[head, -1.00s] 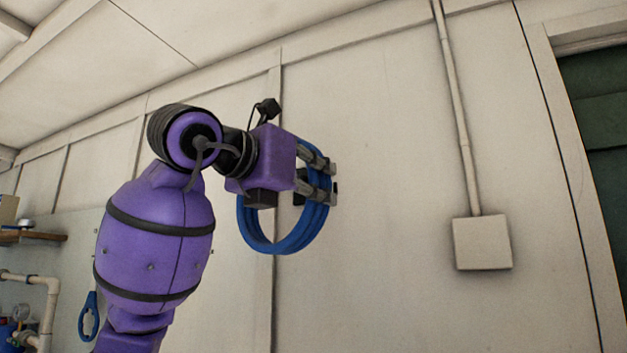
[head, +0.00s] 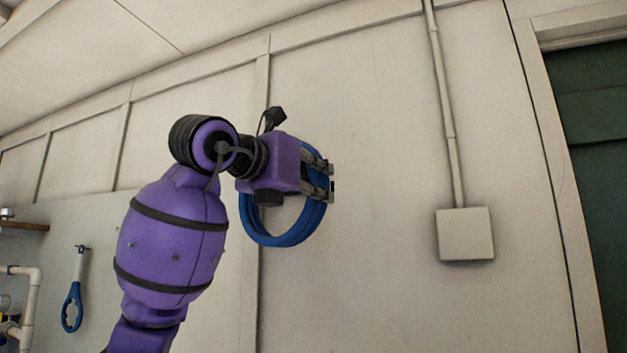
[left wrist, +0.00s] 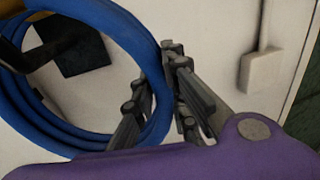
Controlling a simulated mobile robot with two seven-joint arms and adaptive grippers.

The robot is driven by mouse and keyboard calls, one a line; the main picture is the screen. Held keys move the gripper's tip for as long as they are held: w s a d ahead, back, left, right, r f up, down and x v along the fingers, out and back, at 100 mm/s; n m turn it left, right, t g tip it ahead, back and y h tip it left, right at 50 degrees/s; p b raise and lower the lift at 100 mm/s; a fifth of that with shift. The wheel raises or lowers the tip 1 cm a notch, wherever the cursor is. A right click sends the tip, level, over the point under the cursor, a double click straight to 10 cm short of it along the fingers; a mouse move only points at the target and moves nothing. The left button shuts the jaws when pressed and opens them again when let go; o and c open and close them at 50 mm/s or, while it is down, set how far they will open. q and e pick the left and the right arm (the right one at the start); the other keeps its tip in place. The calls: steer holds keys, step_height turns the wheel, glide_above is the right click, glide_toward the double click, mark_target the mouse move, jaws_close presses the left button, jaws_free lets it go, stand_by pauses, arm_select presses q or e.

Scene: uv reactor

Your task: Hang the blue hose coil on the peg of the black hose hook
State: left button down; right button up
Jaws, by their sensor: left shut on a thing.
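My left gripper (head: 329,178) is shut on the blue hose coil (head: 285,239), gripping its right side in the head view. The coil hangs from the fingers as an upright ring, in front of the pale wall. In the left wrist view, the fingers (left wrist: 160,85) close around the coil's band (left wrist: 130,37). The black hose hook (left wrist: 75,45) shows there as a dark square plate on the wall, seen through the ring. I cannot tell whether its peg is inside the ring. In the head view the hook is hidden. My right gripper is not in view.
A square grey box (head: 465,234) with a vertical conduit (head: 448,130) is on the wall to the right. A green door (head: 600,145) is at the far right. A blue-handled tool (head: 72,307) and white pipes (head: 31,300) are at lower left. The wall between coil and box is bare.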

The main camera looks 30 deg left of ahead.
arm_select(q)
steer(key=shift+w+a+f, duration=0.1)
steer(key=shift+w+f, duration=0.3)
steer(key=shift+f, duration=0.25)
steer(key=shift+w+f, duration=0.1)
steer(key=shift+f, duration=0.25)
steer(key=c, duration=1.7)
jaws_free()
steer(key=shift+f, duration=0.1)
steer(key=shift+o, duration=0.2)
steer(key=shift+f, duration=0.1)
steer(key=s+a, duration=0.2)
steer(key=s, duration=1)
